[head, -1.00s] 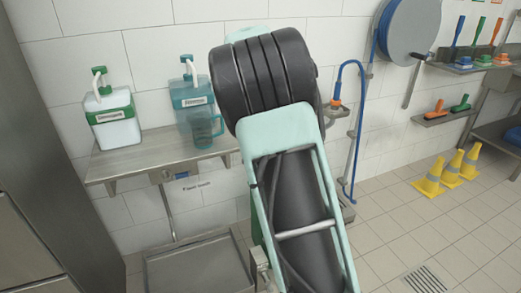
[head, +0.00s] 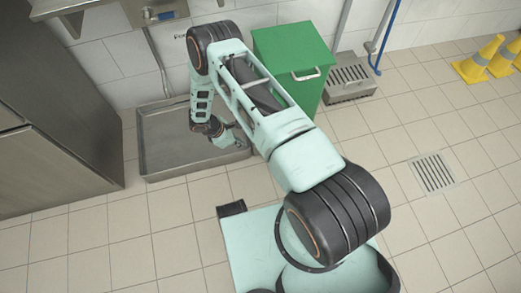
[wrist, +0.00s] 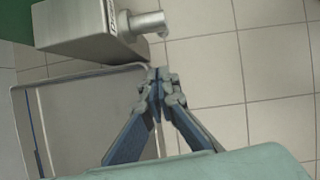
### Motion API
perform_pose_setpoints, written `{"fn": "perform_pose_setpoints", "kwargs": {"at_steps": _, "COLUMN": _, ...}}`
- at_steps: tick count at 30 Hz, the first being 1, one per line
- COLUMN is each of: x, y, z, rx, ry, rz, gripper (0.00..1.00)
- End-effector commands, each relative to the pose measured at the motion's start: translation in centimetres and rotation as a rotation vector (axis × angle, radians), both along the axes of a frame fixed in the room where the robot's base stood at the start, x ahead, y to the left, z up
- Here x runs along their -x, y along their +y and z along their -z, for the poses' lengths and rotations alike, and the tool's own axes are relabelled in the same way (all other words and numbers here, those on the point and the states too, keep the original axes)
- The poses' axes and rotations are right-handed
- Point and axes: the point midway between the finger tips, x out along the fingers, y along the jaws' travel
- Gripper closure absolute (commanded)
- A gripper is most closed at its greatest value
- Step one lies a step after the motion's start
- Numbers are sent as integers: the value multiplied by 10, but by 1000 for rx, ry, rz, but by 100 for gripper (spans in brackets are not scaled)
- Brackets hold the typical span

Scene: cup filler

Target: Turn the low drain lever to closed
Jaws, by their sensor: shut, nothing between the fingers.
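In the wrist view a grey metal box (wrist: 75,28) with a dark label on its edge has a short round metal stub (wrist: 148,23) on its right side. This looks like the low drain fitting, but I cannot clearly make out a lever handle or its position. My gripper (wrist: 157,78) is shut and empty, its fingertips just below the stub in the picture and apparently apart from it. In the head view my gripper (head: 229,139) is low, by the right side of the floor tray (head: 152,165). The fitting is hidden there behind my arm.
A green bin (head: 290,62) with a pale handle stands behind my arm. A grated metal box (head: 350,82), a floor grate (head: 434,173) and yellow cones (head: 478,60) lie to the right. A steel cabinet (head: 50,150) is at left.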

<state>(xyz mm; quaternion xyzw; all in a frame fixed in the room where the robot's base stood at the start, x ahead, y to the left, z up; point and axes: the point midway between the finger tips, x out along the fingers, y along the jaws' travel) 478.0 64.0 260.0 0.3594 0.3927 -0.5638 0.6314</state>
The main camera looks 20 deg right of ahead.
Motion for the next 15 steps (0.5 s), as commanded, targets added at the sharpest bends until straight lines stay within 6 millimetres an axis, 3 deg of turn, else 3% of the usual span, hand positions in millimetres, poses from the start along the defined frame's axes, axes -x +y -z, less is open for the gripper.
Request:
{"fn": "perform_pose_setpoints", "kwargs": {"at_steps": 1, "x": 12, "y": 5, "z": 18, "rx": -3, "ry": 22, "rz": -32, "gripper": 100}}
{"fn": "perform_pose_setpoints", "kwargs": {"at_steps": 4, "x": 25, "y": 11, "z": 31, "rx": -8, "ry": 45, "rz": -73, "gripper": 100}}
{"fn": "perform_pose_setpoints", "kwargs": {"at_steps": 11, "x": 28, "y": 6, "z": 53, "rx": -9, "ry": 53, "rz": -87, "gripper": 100}}
{"fn": "perform_pose_setpoints", "kwargs": {"at_steps": 15, "x": 27, "y": -6, "z": 79, "rx": -9, "ry": 53, "rz": -85, "gripper": 100}}
